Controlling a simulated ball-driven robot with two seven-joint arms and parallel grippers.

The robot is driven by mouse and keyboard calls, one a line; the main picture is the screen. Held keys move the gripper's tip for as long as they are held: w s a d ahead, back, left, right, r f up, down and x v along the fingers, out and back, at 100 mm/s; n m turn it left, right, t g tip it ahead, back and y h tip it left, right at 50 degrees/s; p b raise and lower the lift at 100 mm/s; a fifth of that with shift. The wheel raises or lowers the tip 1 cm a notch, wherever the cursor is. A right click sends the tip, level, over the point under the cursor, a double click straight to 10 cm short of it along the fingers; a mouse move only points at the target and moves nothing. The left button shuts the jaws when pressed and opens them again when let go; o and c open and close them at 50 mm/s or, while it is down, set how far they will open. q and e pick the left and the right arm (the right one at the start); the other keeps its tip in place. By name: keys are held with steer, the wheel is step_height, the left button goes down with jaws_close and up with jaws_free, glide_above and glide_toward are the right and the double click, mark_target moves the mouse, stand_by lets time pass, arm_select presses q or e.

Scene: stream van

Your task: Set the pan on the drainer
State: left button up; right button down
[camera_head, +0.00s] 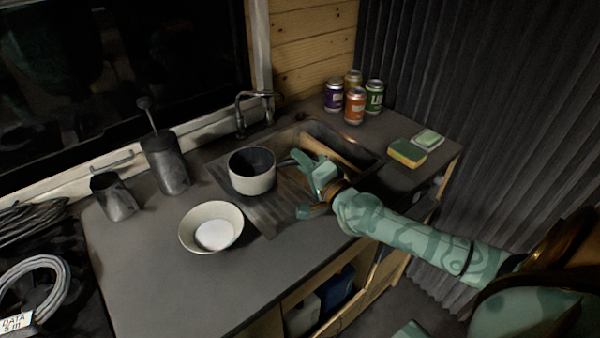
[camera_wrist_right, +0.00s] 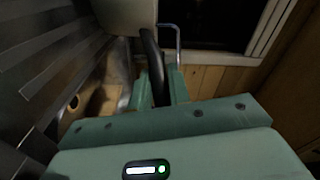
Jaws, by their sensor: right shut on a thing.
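The pan (camera_head: 252,183) is a cream saucepan with a dark inside and a dark handle. It is upright over the ridged drainer (camera_head: 287,206) left of the sink basin; I cannot tell whether its base touches the ridges. My right gripper (camera_head: 304,162) is shut on the pan's handle, to the right of the pan. In the right wrist view the dark handle (camera_wrist_right: 152,62) runs between the fingers to the pale pan body (camera_wrist_right: 125,14), with the drainer ridges (camera_wrist_right: 55,60) at left. My left gripper is out of view.
A cream bowl (camera_head: 211,227) stands close to the drainer's left. A dark canister (camera_head: 166,165) and a dark cup (camera_head: 114,197) stand further left. The tap (camera_head: 240,118) is behind. Several cans (camera_head: 355,105) and a sponge (camera_head: 408,153) are right of the basin. The front-left counter is clear.

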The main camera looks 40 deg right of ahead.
steer(key=shift+f, duration=0.95)
steer(key=shift+r, duration=0.25)
steer(key=shift+f, duration=0.15)
steer(key=c, duration=1.3)
jaws_free()
steer(key=shift+s, duration=0.25)
steer(key=s, duration=1.1)
steer(key=shift+s+d, duration=0.2)
steer(key=shift+s, duration=0.1)
